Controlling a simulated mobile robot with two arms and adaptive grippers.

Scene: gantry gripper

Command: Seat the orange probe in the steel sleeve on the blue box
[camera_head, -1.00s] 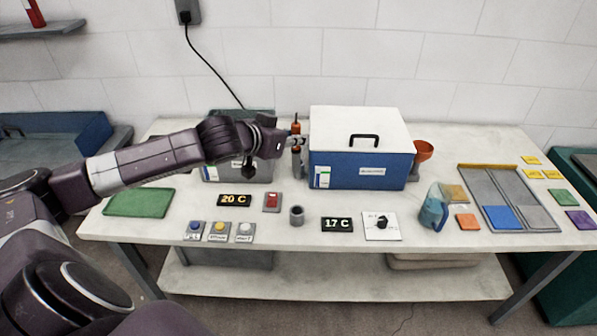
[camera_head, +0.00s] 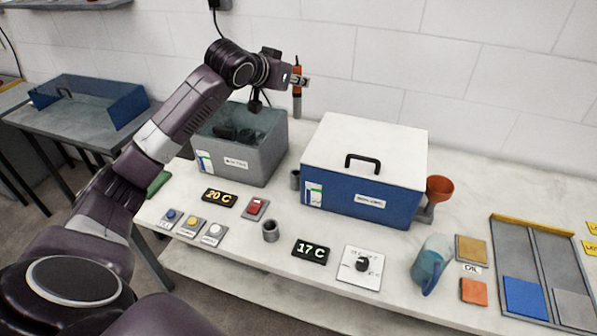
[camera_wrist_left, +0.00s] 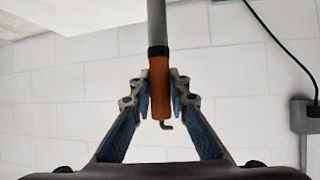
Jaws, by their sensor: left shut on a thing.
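My left gripper (camera_head: 299,81) is shut on the orange probe (camera_head: 297,72), high above the bench. In the left wrist view the two fingers clasp the orange handle (camera_wrist_left: 159,92), with the grey rod (camera_wrist_left: 156,25) running out beyond them. In the head view the probe is upright, its grey end pointing down, clear of everything below. A short grey steel sleeve (camera_head: 295,180) stands at the left side of the blue box (camera_head: 340,195), partly hidden by it. The probe's lower end is above the sleeve, well apart from it. My right gripper is not in view.
A grey tank (camera_head: 262,158) with a clear upper part stands left of the blue box. A loose grey cup (camera_head: 270,231) stands in front, near displays and buttons. An orange funnel (camera_head: 440,188) is at the box's right. A blue jug (camera_head: 430,262) stands further right.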

